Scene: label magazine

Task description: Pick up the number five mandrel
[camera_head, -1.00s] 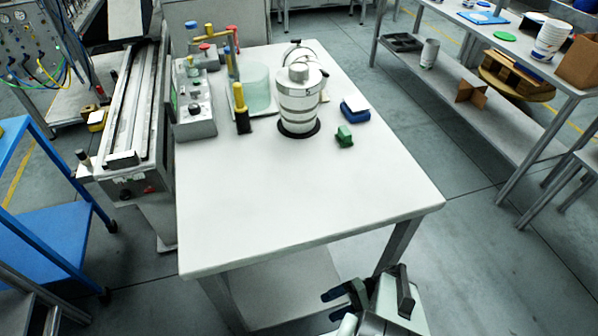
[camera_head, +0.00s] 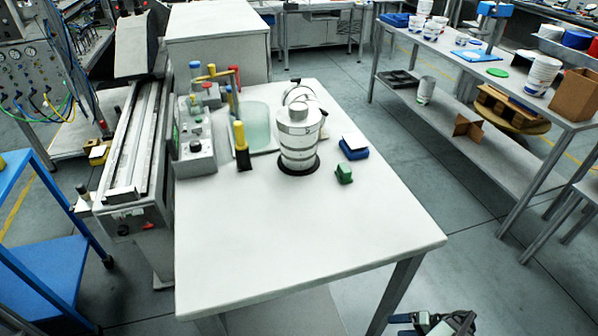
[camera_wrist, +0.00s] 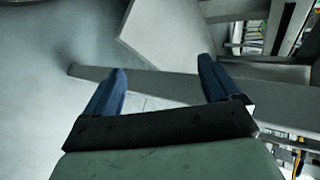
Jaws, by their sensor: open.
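A silver-white stepped mandrel (camera_head: 299,137) stands upright on a black round base (camera_head: 299,168) near the far middle of the white table (camera_head: 300,250). A dark mark like a 5 shows on its upper part, and a curved handle rises at its top. My gripper (camera_head: 412,325) is at the bottom edge of the head view, in front of the table's near right corner and far from the mandrel. In the wrist view my gripper (camera_wrist: 163,68) shows two blue fingers wide apart with nothing between them. The mandrel is not visible there.
A control box (camera_head: 195,150), a yellow-topped black post (camera_head: 241,146) and a glassy greenish container (camera_head: 262,125) stand left of the mandrel. A blue block (camera_head: 354,149) and a green block (camera_head: 344,174) lie to its right. The table's near half is clear.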

